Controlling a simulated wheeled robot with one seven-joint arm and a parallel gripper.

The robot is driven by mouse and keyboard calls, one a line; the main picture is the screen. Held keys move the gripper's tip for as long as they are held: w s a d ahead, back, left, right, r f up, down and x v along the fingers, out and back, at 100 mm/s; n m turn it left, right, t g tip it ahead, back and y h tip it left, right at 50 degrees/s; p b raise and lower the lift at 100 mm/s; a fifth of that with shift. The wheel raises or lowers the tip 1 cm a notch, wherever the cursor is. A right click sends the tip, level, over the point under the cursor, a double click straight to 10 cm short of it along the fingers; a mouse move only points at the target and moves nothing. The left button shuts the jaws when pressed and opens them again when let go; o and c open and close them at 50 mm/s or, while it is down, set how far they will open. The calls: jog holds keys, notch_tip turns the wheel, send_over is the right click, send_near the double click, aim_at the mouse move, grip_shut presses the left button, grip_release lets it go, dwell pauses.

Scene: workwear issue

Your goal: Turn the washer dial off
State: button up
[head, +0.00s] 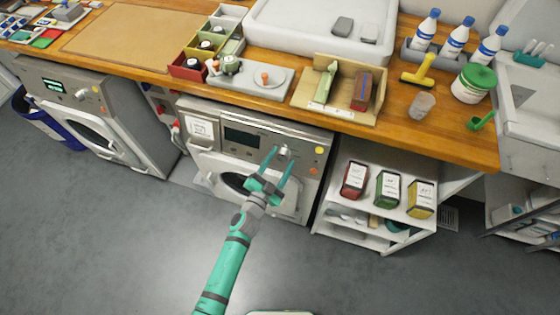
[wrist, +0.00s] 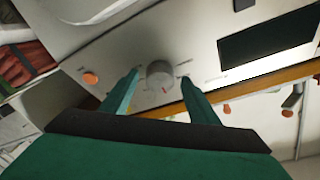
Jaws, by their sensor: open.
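The washer (head: 250,150) is a light grey front-loader under the wooden counter, with a dark display and a round door. Its dial (head: 284,153) is a grey round knob on the right part of the control panel. In the wrist view the dial (wrist: 159,75) shows between and beyond my two fingertips, with a small red mark below it on the panel or knob edge. My gripper (head: 281,155) is open, its teal fingers pointing at the panel on either side of the dial. I cannot tell whether the fingers touch it.
An orange button (wrist: 91,78) sits beside the dial on the panel. A second washer (head: 100,115) stands at left. A white shelf (head: 375,205) with red, green and yellow containers stands right of the washer. The counter (head: 440,135) overhangs the panel. The grey floor in front is clear.

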jog(key=shift+s, duration=0.1)
jog(key=v, duration=1)
jog(key=shift+s+a, duration=0.25)
